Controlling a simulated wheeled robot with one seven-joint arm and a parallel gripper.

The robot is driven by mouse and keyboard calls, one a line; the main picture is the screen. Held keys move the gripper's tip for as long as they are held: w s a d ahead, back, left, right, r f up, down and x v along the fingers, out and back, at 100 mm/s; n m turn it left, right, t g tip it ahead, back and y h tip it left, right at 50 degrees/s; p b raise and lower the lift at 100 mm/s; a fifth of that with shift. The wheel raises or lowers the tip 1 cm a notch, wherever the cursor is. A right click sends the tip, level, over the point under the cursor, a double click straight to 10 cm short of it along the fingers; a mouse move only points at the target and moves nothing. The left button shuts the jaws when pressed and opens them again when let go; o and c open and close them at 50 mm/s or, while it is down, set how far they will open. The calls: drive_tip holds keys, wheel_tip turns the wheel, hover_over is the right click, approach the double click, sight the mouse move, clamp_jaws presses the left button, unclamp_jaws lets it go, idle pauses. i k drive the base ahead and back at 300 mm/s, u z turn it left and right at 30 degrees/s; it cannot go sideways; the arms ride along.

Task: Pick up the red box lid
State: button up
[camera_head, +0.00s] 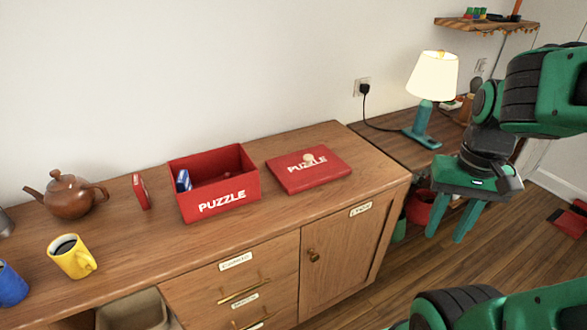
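The red box lid (325,177) lies flat on the wooden cabinet top, right of the open red box (219,188). It has white "PUZZLE" lettering and a small pale knob (308,159) on top. The red box stands upright, open at the top, with a blue and white item (184,180) inside it; the rest of its inside is partly hidden. My gripper (451,228) hangs to the right of the cabinet, apart from the lid, with its two green fingers pointing down. The fingers are spread with a gap between them, and nothing shows between them.
A brown teapot (70,195), yellow mug (72,257), blue mug (11,284) and small red item (140,191) stand left of the box. A lit lamp (431,90) stands on the lower desk behind my arm. The cabinet top right of the lid is clear.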

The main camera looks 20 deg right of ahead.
sight(299, 171)
drive_tip(key=u, duration=2.45)
drive_tip(key=k, duration=0.8)
drive_tip(key=z, duration=2.05)
drive_tip(key=i, duration=1)
drive_tip(key=z, duration=0.05)
